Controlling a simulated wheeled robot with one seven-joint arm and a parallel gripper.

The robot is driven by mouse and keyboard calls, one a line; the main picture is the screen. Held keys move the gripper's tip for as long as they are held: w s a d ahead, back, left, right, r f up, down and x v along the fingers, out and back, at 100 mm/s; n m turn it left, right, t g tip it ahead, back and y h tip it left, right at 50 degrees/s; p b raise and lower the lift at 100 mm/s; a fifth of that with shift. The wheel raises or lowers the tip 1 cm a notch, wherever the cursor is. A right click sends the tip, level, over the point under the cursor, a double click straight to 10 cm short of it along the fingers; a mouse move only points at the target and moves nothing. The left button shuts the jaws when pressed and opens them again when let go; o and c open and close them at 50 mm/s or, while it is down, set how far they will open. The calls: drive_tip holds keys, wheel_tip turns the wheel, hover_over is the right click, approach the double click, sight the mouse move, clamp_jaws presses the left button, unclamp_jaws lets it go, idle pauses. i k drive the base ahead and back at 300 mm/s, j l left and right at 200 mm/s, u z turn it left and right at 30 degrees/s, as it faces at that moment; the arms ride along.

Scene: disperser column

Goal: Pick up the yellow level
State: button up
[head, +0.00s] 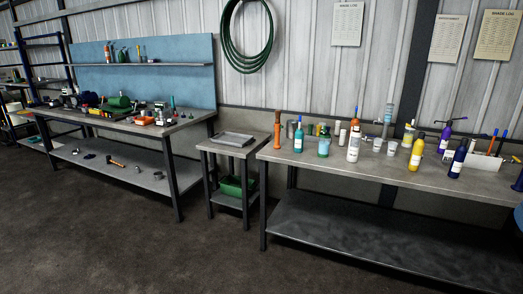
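I cannot make out a yellow level for certain in the head view. A small yellowish piece (95,111) lies among the tools on the left workbench (185,124), too small to identify. The clear yellow item on the right bench (300,158) is an upright bottle (416,153), not a level. My gripper is not recognisable in this view. A dark and teal shape is cut off at the right edge, and I cannot tell what it is.
The right bench holds several bottles, cups and a white holder (484,160). A small stand (250,146) with a grey tray (233,139) stands between the benches. A hammer (116,162) lies on the left lower shelf. The floor (140,245) in front is clear.

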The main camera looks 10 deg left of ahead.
sight(97, 112)
drive_tip(key=i, duration=0.35)
drive_tip(key=i+l+u, duration=0.1)
drive_tip(key=i, duration=0.3)
drive_tip(key=i+j+u, duration=0.15)
drive_tip(key=i+u, duration=0.55)
drive_tip(key=u, duration=0.25)
drive_tip(key=i+l+u, duration=0.1)
drive_tip(key=i+u, duration=0.35)
drive_tip(key=i+j+u, duration=0.15)
drive_tip(key=i+u, duration=0.2)
drive_tip(key=i, duration=0.45)
drive_tip(key=i+l+u, duration=0.1)
drive_tip(key=i+u, duration=0.25)
drive_tip(key=i, duration=0.45)
drive_tip(key=i+z, duration=0.1)
drive_tip(key=i, duration=0.5)
drive_tip(key=i+j+z, duration=0.1)
drive_tip(key=i, duration=0.5)
drive_tip(key=i+j+z, duration=0.15)
drive_tip(key=i, duration=0.45)
drive_tip(key=i+z, duration=0.2)
drive_tip(key=i, duration=0.2)
drive_tip(key=i+j+z, duration=0.2)
drive_tip(key=i, duration=0.25)
drive_tip(key=i+j+z, duration=0.25)
drive_tip(key=i+j, duration=1.6)
drive_tip(key=i, duration=0.1)
